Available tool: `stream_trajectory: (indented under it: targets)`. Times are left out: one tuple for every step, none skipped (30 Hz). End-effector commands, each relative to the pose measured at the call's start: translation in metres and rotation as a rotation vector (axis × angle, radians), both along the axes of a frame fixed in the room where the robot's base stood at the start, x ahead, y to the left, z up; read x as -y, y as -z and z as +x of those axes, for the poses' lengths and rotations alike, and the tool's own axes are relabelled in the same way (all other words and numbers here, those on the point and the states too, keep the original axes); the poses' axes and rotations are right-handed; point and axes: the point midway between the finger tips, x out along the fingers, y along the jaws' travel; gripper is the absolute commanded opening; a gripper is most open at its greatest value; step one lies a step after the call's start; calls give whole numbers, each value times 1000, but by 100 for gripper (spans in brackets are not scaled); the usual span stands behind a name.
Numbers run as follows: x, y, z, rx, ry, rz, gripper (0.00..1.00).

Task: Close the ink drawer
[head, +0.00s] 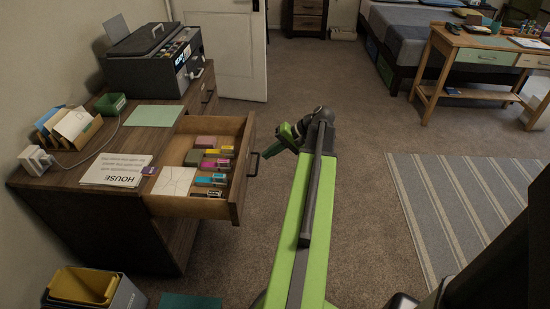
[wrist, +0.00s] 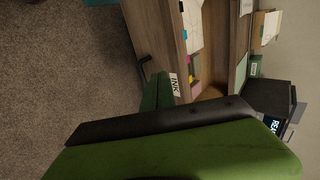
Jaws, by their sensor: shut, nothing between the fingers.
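The ink drawer (head: 243,172) stands pulled out of the wooden dresser (head: 60,195). Inside it are several coloured ink boxes (head: 216,164) and a white patterned sheet (head: 174,180). Its dark handle (head: 254,164) is on the outer front face. In the wrist view, the drawer front (wrist: 158,35) carries an INK label (wrist: 174,85), with the handle (wrist: 143,70) beside it. My gripper (head: 270,152) is shut and empty, just outside the drawer front near the handle and its far end. I cannot tell whether it touches the front.
A printer (head: 155,62), a green sheet (head: 154,115) and a HOUSE paper (head: 115,170) lie on the dresser top. A bin (head: 95,288) stands at the lower left. Carpet (head: 345,115) is clear right of the drawer, up to a striped rug (head: 460,205).

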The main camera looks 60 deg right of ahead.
Motion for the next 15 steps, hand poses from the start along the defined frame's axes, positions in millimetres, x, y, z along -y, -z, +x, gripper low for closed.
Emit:
stream_trajectory:
  targets:
    - [-5,16,7,0,-3,0,0]
    - [-8,20,11,0,-2,1,0]
    - [-11,25,16,0,-2,1,0]
    - [-14,19,21,0,-2,1,0]
    - [-17,16,25,0,-3,0,0]
    - [-20,16,31,0,-3,0,0]
    - [-22,16,34,0,-2,1,0]
    - [-24,16,37,0,-1,1,0]
    - [-26,16,41,0,-1,1,0]
    - [-27,15,43,0,-1,1,0]
    - [-28,15,45,0,0,0,0]
    - [-29,15,46,0,0,0,0]
    - [-29,15,47,0,0,0,0]
    - [-30,15,48,0,1,0,0]
    - [-30,15,48,0,1,0,0]
